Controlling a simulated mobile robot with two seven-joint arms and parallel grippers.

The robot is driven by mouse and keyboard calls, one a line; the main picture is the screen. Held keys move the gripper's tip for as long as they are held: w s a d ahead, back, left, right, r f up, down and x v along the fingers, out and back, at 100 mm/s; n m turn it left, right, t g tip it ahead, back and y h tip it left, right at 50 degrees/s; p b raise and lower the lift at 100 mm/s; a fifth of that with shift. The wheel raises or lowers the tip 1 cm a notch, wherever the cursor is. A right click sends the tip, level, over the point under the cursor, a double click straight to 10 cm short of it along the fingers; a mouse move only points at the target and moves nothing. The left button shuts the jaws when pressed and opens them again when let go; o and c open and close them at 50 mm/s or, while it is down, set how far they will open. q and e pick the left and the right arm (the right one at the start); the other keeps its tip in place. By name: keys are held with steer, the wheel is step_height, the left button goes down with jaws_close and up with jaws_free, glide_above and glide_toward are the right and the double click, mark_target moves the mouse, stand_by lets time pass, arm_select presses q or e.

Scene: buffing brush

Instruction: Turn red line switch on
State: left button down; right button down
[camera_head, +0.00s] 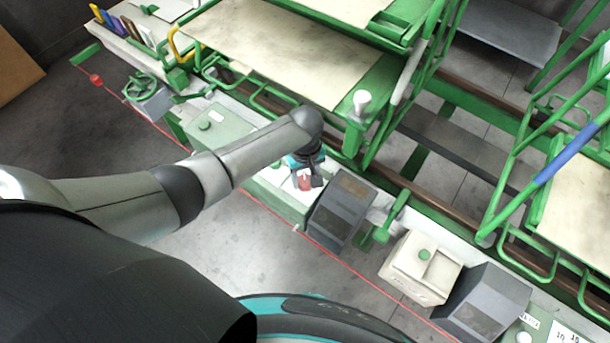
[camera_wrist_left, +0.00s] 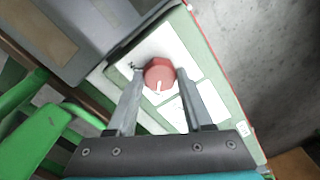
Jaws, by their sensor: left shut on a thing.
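The red line switch (camera_wrist_left: 158,72) is a round red knob with a white pointer mark, set on a white plate on a green box. In the head view the red knob (camera_head: 305,183) shows just under my left gripper (camera_head: 306,175). In the wrist view the two fingers of my left gripper (camera_wrist_left: 160,78) stand on either side of the knob and are shut on it. The white mark on the knob points toward the gripper's palm. My right gripper is not in view.
A dark grey box (camera_head: 341,211) stands right beside the switch panel. A beige box with a green button (camera_head: 424,254) is further right. Green machine frames (camera_head: 372,120) rise behind. A red line (camera_head: 262,204) runs along the front, with clear floor before it.

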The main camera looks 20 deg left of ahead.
arm_select(q)
steer(key=m+p, duration=0.2)
steer(key=m, duration=0.1)
steer(key=shift+r+m, duration=0.1)
steer(key=shift+m, duration=0.3)
steer(key=m+p, duration=0.1)
steer(key=m, duration=0.3)
steer(key=shift+m, duration=0.3)
steer(key=m+p, duration=0.1)
steer(key=m, duration=0.3)
steer(key=shift+m, duration=2.8)
steer(key=shift+s, duration=0.1)
steer(key=shift+c, duration=1.5)
jaws_free()
